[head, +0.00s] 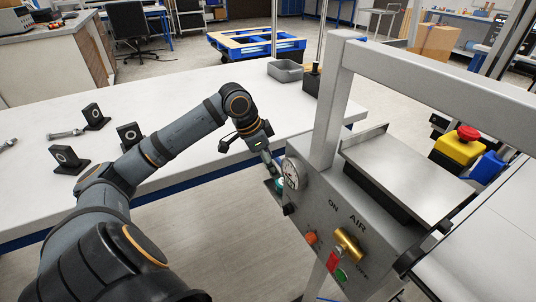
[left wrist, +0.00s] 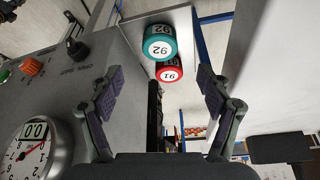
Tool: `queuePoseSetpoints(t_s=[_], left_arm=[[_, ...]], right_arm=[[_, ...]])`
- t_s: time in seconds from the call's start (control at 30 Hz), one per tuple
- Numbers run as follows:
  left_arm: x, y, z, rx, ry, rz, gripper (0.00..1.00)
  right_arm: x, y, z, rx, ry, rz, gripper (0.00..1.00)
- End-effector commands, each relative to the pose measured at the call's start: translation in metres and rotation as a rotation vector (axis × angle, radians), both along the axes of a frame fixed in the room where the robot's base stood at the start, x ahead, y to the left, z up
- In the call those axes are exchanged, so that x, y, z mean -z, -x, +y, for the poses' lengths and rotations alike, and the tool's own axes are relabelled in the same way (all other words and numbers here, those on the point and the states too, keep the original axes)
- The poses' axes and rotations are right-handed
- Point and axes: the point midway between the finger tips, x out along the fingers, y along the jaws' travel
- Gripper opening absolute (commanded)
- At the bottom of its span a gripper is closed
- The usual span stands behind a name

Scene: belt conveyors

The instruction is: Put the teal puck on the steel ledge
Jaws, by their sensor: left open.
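The teal puck (left wrist: 160,43), marked 92, shows ahead of my left gripper in the left wrist view, beside a red puck (left wrist: 170,70) marked 91. A bit of teal (head: 279,184) also shows below the gripper in the head view, mostly hidden beside the grey control box. My left gripper (head: 270,165) is open and empty, and its spread fingers (left wrist: 158,100) frame the pucks from a distance. My right gripper is not in view.
The control box (head: 345,232) with a gauge (head: 291,173) and knobs stands close to the right of my left gripper. Its grey frame post (head: 330,105) rises nearby. The white table (head: 190,90) holds black brackets, bolts, and a grey bin (head: 285,70).

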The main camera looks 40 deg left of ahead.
Motion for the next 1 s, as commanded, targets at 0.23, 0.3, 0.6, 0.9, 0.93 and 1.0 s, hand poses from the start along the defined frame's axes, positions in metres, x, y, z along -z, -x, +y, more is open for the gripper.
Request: queuePoseSetpoints(t_s=[0.23,0.3,0.6,0.9,0.93,1.0], left_arm=[[-0.02,0.007,0.006,-0.002,-0.002,0.0,0.78],[-0.022,0.008,0.005,-0.001,0.002,0.0,0.78],[-0.023,0.008,0.005,-0.001,0.002,0.0,0.78],[-0.023,0.008,0.005,-0.001,0.002,0.0,0.78],[-0.023,0.008,0.005,-0.001,0.002,0.0,0.78],[-0.023,0.008,0.005,-0.001,0.002,0.0,0.78]], right_arm=[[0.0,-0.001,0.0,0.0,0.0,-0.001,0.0],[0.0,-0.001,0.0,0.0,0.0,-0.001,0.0],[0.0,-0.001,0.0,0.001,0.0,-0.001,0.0],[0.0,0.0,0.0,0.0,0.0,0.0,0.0],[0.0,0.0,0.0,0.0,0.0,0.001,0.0],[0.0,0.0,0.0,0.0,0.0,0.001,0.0]])
